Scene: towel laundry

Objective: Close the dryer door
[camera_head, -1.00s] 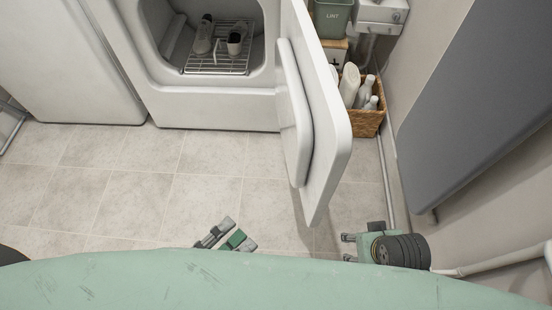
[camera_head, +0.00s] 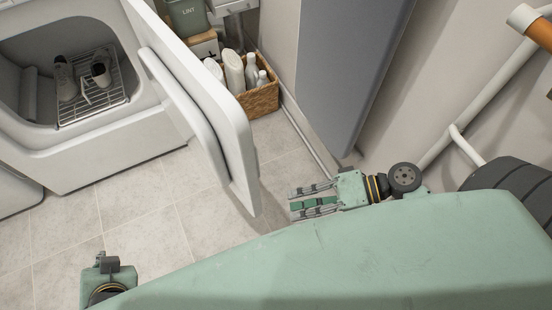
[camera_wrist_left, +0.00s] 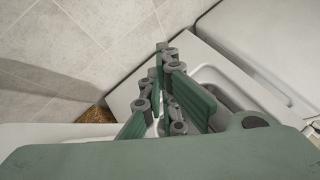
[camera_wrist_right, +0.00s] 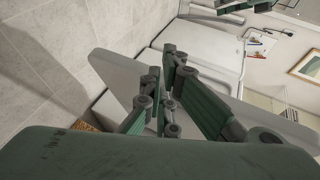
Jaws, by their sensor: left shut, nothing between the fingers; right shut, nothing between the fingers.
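The white dryer (camera_head: 110,150) stands at the left of the head view. Its door (camera_head: 225,130) is open, swung outward, with its inner panel facing the drum. Shoes (camera_head: 100,74) sit on a wire rack (camera_head: 95,105) inside the drum. My right gripper (camera_head: 293,203) is shut and empty, to the right of the door's outer face, with a gap between. Its fingers also show in the right wrist view (camera_wrist_right: 162,78), with a pale panel beyond. My left gripper (camera_head: 107,264) is shut at the lower left, partly hidden by my body; its fingers show in the left wrist view (camera_wrist_left: 163,60).
A wicker basket (camera_head: 262,100) with white bottles (camera_head: 236,72) stands behind the door, below a green lint bin (camera_head: 189,16). A grey board (camera_head: 345,70) leans at the right wall, near white pipes (camera_head: 465,100). The tiled floor (camera_head: 150,205) before the dryer is clear.

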